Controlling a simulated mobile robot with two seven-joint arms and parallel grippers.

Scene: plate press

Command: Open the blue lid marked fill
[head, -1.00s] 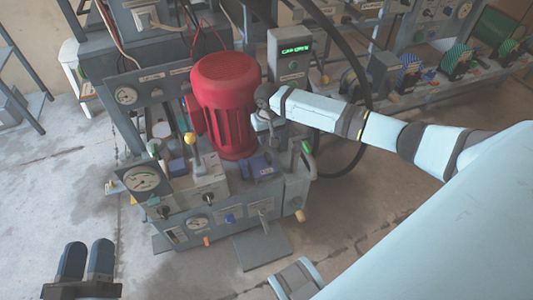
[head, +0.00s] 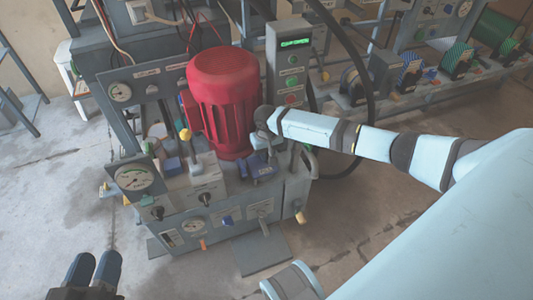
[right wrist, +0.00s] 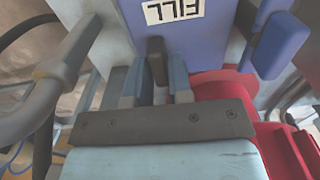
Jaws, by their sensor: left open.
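The blue lid marked FILL (right wrist: 185,40) fills the upper middle of the right wrist view, its white label upside down. A dark handle (right wrist: 156,55) stands out from its edge. My right gripper (right wrist: 155,80) has one finger on each side of this handle, close against it. In the head view the blue lid (head: 262,170) lies on the machine in front of the red motor, partly hidden by my right gripper (head: 268,143). My left gripper (head: 93,268) is open and empty at the bottom left, above the floor, away from the machine.
The red motor (head: 224,100) stands just behind the lid. A yellow-knobbed lever (head: 186,136) and a gauge (head: 134,177) are to the left. A control box with a green display (head: 291,60) stands behind. The floor (head: 60,190) at left is clear.

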